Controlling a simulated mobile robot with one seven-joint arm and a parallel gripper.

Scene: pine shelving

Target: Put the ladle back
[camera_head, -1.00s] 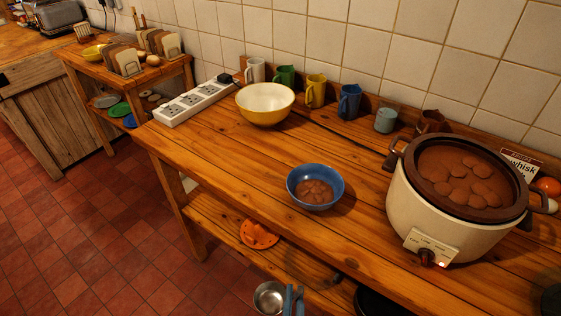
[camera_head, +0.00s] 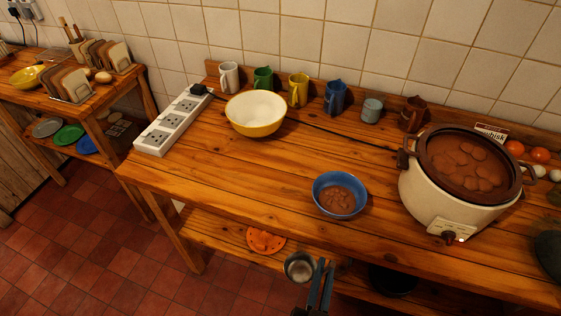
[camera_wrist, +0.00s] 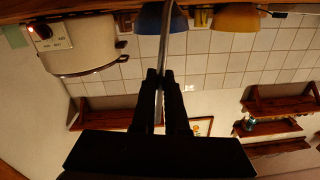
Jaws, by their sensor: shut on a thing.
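The ladle's steel bowl (camera_head: 300,267) shows at the bottom centre in the head view, in front of the table's front edge and lower than the tabletop. My gripper (camera_head: 321,284) is beside it, with two blue-grey fingers close together. In the wrist view, which is upside down, my gripper (camera_wrist: 160,78) is shut on the ladle's thin metal handle (camera_wrist: 165,35), which runs away between the fingertips. The slow cooker (camera_head: 455,185), full of brown stew, stands on the right of the table. A blue bowl (camera_head: 340,187) with some stew sits left of it.
A yellow bowl (camera_head: 256,128), a white power strip (camera_head: 172,122) and a row of mugs (camera_head: 298,90) stand along the table's back and left. An orange item (camera_head: 265,240) lies on the lower shelf. A partly readable "whisk" sign (camera_head: 492,132) stands behind the cooker. The front-left tabletop is clear.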

